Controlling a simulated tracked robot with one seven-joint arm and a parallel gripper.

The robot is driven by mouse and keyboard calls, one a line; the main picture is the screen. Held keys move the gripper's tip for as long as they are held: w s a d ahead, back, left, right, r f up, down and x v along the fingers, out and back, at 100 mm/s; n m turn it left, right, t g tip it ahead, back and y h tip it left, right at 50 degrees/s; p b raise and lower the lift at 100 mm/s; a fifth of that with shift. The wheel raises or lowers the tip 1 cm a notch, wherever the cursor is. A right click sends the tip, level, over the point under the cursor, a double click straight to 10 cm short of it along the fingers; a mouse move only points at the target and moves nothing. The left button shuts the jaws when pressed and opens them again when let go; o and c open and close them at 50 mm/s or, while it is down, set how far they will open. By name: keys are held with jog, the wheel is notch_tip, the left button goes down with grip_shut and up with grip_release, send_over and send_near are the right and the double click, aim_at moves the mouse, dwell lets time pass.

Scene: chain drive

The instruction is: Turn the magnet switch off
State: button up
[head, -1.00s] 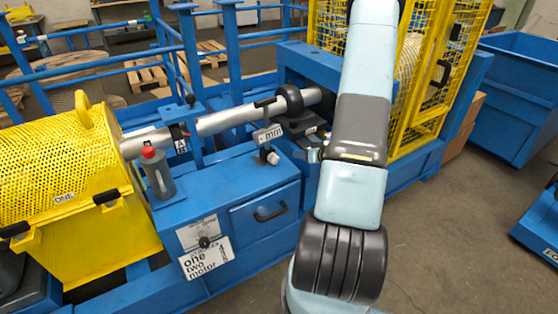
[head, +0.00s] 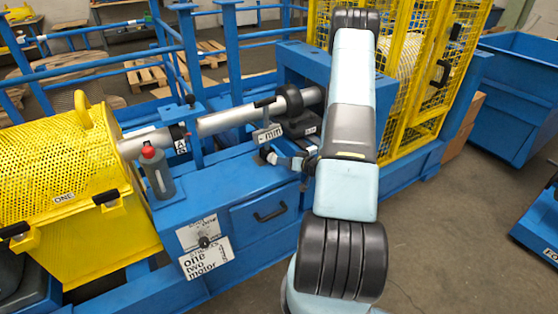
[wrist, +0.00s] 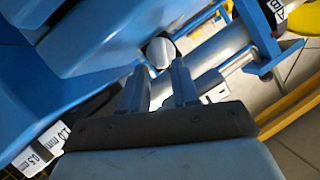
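My gripper (head: 283,160) is beside the blue drive frame, below the silver shaft and a small plate marked mm (head: 268,134). In the wrist view its two blue-grey fingers (wrist: 160,88) are apart with nothing seen between them. A pale rounded knob-like end with a dark rim (wrist: 160,53) lies just beyond the fingertips; I cannot tell whether it is the magnet switch. No part labelled as a magnet switch is readable. In the head view my arm and gripper hide part of this spot.
The silver shaft (head: 227,120) and black round collar (head: 312,95) are close above. A yellow mesh cage (head: 430,80) rises right.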

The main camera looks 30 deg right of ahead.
aim_at(278, 166)
jog(key=shift+x, duration=2.3)
jog(key=shift+c, duration=0.4)
grip_shut()
